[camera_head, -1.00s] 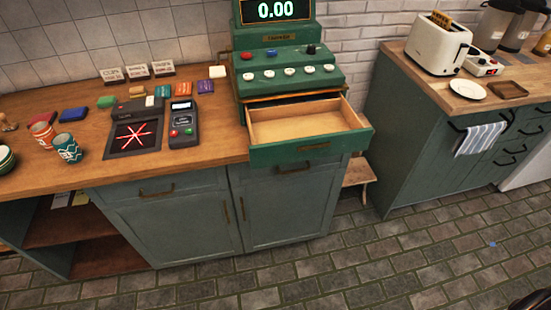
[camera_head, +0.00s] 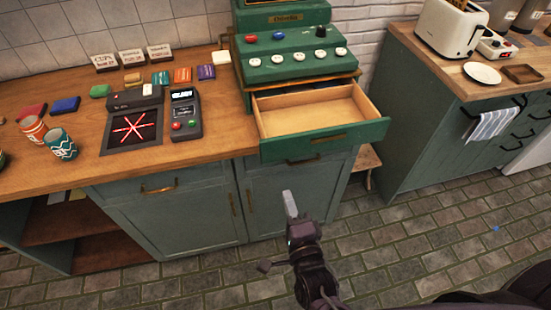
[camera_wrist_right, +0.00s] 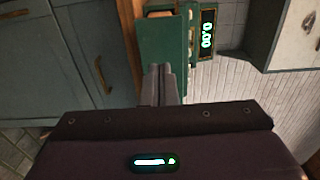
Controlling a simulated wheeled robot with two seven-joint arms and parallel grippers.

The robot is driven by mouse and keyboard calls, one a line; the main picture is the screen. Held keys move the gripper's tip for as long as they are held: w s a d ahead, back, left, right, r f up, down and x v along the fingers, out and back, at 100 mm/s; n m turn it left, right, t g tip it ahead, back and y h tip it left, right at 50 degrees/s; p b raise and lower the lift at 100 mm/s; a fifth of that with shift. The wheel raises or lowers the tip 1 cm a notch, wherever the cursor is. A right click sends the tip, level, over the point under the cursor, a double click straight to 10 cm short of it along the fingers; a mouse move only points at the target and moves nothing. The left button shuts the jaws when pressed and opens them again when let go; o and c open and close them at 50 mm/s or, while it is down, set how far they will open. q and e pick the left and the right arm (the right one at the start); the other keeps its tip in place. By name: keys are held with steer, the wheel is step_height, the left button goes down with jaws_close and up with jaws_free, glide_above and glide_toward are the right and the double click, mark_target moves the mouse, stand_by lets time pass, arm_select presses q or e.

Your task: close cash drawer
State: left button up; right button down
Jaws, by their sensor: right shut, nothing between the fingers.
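The green cash register (camera_head: 290,62) stands on the wooden counter. Its cash drawer (camera_head: 325,141) is pulled out towards me, with an empty-looking wooden inside and a green front. My right gripper (camera_head: 289,196) is shut and empty, in front of the cabinet and below and left of the drawer front in the head view. It appears apart from the drawer. In the right wrist view the shut fingers (camera_wrist_right: 161,72) overlap the green drawer front, and the register display shows beyond. My left gripper is not in view.
A card terminal (camera_head: 185,114) and a scanner pad (camera_head: 132,128) sit left of the register. A second counter with a toaster (camera_head: 450,28) is at the right.

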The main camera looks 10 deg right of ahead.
mark_target(273, 152)
steer(key=w+p, duration=0.1)
steer(key=w, duration=0.4)
steer(key=w+p, duration=0.2)
steer(key=w, duration=0.4)
steer(key=shift+a+r, duration=0.1)
steer(key=shift+a, duration=0.1)
steer(key=shift+w, duration=0.6)
